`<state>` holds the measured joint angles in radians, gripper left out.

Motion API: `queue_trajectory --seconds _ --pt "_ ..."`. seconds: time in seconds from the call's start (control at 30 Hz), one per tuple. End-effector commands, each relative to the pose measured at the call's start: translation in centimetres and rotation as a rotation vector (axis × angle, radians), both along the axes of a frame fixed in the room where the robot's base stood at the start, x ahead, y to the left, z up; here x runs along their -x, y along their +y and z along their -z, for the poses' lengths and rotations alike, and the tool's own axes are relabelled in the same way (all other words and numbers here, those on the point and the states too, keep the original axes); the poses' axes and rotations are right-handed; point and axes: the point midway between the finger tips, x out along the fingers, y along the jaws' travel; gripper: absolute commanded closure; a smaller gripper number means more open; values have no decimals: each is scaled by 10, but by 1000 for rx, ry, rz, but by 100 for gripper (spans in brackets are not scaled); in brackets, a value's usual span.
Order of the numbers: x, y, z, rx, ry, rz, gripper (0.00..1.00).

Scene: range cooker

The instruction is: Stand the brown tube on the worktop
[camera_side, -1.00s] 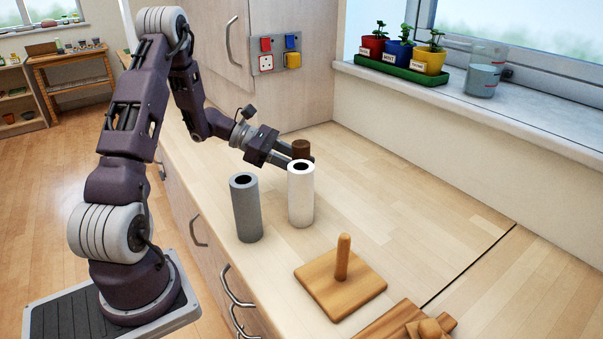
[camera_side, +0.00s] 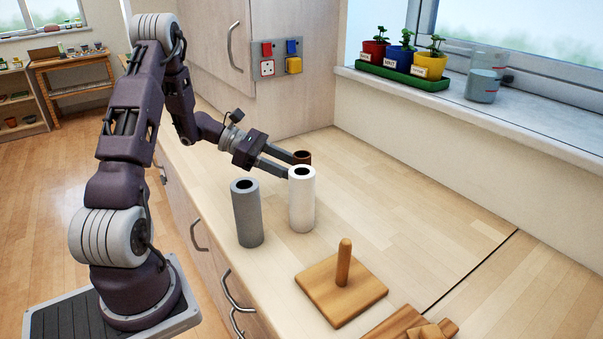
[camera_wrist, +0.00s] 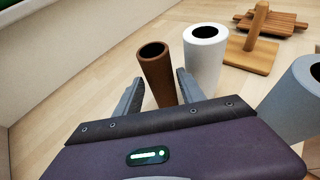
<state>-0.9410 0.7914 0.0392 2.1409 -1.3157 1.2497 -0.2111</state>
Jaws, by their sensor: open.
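The brown tube (camera_wrist: 157,76) stands upright on the worktop as far as I can see, its open end up. In the side view its dark rim (camera_side: 301,158) shows behind the white tube, which hides most of it. My gripper (camera_side: 288,165) reaches in low from the left. In the wrist view my gripper (camera_wrist: 158,82) is open, one finger on each side of the brown tube's lower part. There seems to be a gap beside the tube, but whether a finger touches it is unclear.
A white tube (camera_side: 302,200) stands close beside the brown one, a grey tube (camera_side: 247,215) to its left. A wooden base with a peg (camera_side: 342,285) and other wooden pieces (camera_side: 410,325) lie nearer. The worktop (camera_side: 400,215) right of the tubes is clear.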

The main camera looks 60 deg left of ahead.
Motion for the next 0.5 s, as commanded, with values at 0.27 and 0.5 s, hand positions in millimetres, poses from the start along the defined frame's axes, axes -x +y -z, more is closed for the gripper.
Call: queue_trajectory --seconds 0.27,0.5 --pt "46 47 -27 -2 0 -4 53" --pt "53 20 -54 -101 -11 140 53"
